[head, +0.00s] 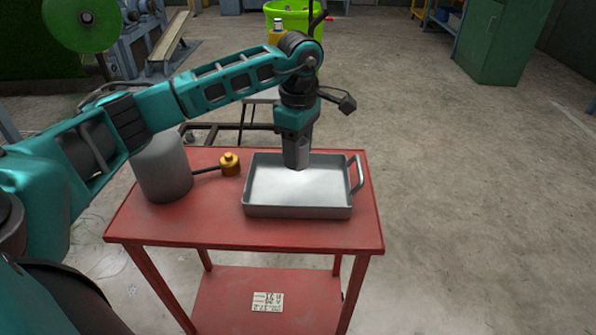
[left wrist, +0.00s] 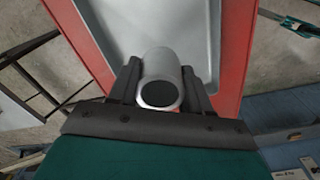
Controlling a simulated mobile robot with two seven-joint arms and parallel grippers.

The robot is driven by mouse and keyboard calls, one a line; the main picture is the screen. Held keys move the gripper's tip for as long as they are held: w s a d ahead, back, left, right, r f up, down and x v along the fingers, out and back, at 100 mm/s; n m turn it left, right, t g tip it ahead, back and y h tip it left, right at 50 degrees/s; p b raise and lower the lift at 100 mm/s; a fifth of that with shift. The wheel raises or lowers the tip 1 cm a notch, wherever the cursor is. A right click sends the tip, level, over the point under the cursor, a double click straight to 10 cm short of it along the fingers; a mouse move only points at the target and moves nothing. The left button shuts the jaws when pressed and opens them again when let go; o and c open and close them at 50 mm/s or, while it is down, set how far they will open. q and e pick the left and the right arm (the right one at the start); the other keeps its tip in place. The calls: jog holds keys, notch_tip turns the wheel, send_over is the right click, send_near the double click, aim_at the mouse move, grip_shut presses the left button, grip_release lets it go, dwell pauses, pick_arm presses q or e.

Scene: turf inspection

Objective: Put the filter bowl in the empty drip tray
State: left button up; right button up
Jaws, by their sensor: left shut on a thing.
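The filter bowl, a small grey cylinder (left wrist: 163,66), is between the fingers of my left gripper (head: 297,148), which is shut on it. In the head view, the bowl (head: 303,153) is mostly hidden by the fingers. The gripper points down over the far middle part of the drip tray (head: 298,211), a grey metal pan with a handle at its right. The tray's visible floor is bare. In the left wrist view, the tray (left wrist: 207,35) lies beyond the bowl. I cannot tell whether the bowl touches the tray floor. My right gripper is not in view.
The tray stands on a red cart (head: 220,228). A large grey cylinder (head: 163,168) and a brass piece (head: 230,164) with a dark rod stand left of the tray. A green bucket (head: 291,20) is behind the arm. Open concrete floor lies to the right.

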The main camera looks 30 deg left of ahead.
pick_arm(q)
notch_tip(320, 180, down, 2)
jog(key=shift+f, duration=1.8)
jog(key=shift+f+b, duration=0.15)
jog(key=shift+b, duration=0.2)
jog(key=o, duration=1.2)
jog(key=shift+r, duration=0.35)
notch_tip(320, 180, up, 12)
jog(key=shift+d+f+p, duration=0.15)
jog(key=shift+f+p, duration=0.05)
jog(key=shift+p, duration=0.4)
